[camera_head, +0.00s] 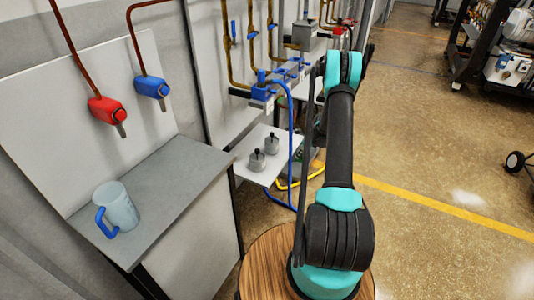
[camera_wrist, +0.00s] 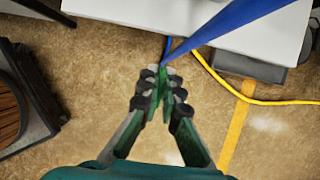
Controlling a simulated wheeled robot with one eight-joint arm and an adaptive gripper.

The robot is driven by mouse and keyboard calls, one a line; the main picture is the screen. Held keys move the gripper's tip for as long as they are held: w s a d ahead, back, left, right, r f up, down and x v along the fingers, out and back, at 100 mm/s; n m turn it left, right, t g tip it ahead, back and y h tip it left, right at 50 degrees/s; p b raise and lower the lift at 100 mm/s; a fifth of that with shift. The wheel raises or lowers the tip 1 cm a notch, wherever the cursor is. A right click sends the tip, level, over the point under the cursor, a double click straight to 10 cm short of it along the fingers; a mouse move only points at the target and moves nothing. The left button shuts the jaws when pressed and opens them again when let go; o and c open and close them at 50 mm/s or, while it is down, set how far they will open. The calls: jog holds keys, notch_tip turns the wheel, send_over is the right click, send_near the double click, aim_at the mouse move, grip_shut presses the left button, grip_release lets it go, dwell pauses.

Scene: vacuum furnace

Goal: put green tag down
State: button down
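In the wrist view, my gripper (camera_wrist: 164,84) points away with its dark fingertips drawn close together. A thin green piece, which looks like the green tag (camera_wrist: 163,74), shows between the fingertips and is held there. Most of it is hidden by the fingers. The tips are in front of a blue tube or bar (camera_wrist: 225,22) and the edge of a white surface; I cannot tell whether they touch. In the head view, my arm reaches forward beside the blue pipe frame, and I cannot make out the gripper or the tag.
A white shelf (camera_head: 253,172) with two grey weights stands left of my arm, beside a blue pipe (camera_head: 291,150). A grey bench (camera_head: 160,190) holds a clear jug (camera_head: 119,209). Red and blue valves hang above. A yellow hose (camera_head: 300,183) lies low.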

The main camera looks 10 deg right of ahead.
jog(key=w+a, duration=0.3)
jog(key=a, duration=0.2)
jog(key=w+a+f, duration=0.1)
jog(key=w+a, duration=0.3)
jog(key=a, duration=0.1)
jog(key=w+a+f, duration=0.1)
jog(key=w+a, duration=0.3)
jog(key=a, duration=0.1)
jog(key=shift+w+a+f, duration=0.15)
jog(key=shift+f, duration=0.05)
jog(key=shift+w+a+f, duration=0.1)
jog(key=shift+f, duration=1.1)
jog(key=shift+a+f, duration=0.1)
jog(key=shift+f, duration=1.05)
jog(key=shift+f, duration=0.1)
jog(key=c, duration=1.7)
grip_release()
